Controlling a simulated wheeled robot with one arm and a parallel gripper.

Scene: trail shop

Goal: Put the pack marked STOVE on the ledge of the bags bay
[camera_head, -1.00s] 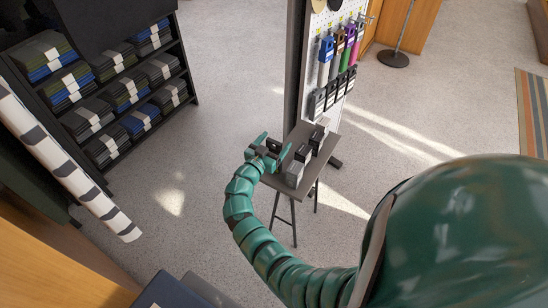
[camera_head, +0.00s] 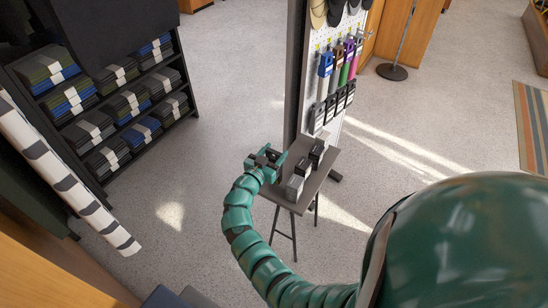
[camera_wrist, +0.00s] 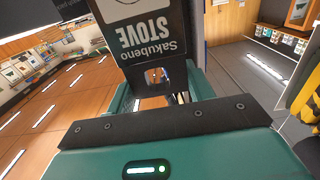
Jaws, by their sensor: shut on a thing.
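The pack marked STOVE (camera_wrist: 150,35) is black with a pale label, its print upside down in the wrist view. My gripper (camera_wrist: 155,90) is shut on it, with a green finger on each side. In the head view my gripper (camera_head: 268,155) is beside the left edge of a small grey stand (camera_head: 310,190); the held pack is too small there to make out clearly. Whether it touches the stand cannot be told. I cannot tell which place is the bags bay; no sign for it is legible.
Several small boxes (camera_head: 295,187) stand on the grey stand. A pegboard (camera_head: 325,115) with hanging coloured packs and caps rises behind it. A dark shelf (camera_head: 135,110) of folded clothes is at left. A post on a round base (camera_head: 392,71) stands at right. Open floor lies between.

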